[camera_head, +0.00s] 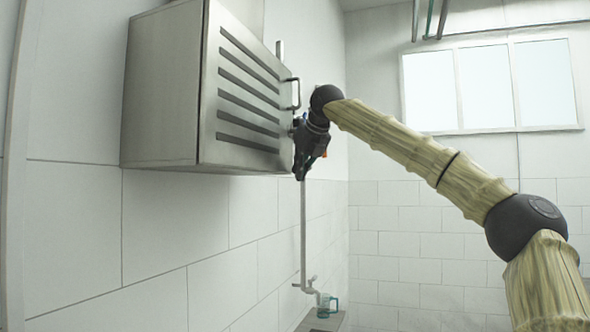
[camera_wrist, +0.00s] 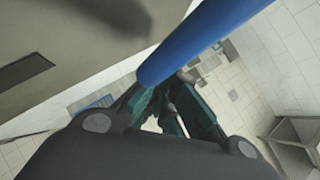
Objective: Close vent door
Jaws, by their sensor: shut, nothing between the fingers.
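The vent is a steel wall box (camera_head: 160,90). Its door (camera_head: 245,95) has several dark horizontal slots and a bar handle (camera_head: 295,93) near its right edge. The door looks flush or nearly flush with the box; I cannot tell if a small gap remains. My gripper (camera_head: 299,172) is shut and empty, pointing down at the door's lower right edge, below the handle. I cannot tell whether it touches the door. The wrist view shows the dark fingers (camera_wrist: 178,95) partly behind a blue bar, with the grey door panel (camera_wrist: 90,45) at upper left.
A pipe (camera_head: 303,235) runs down the tiled wall below the box to a tap. A teal cup (camera_head: 324,306) stands under it on a small ledge (camera_head: 322,322). A window (camera_head: 490,85) is on the back wall. The space right of the box holds only my arm.

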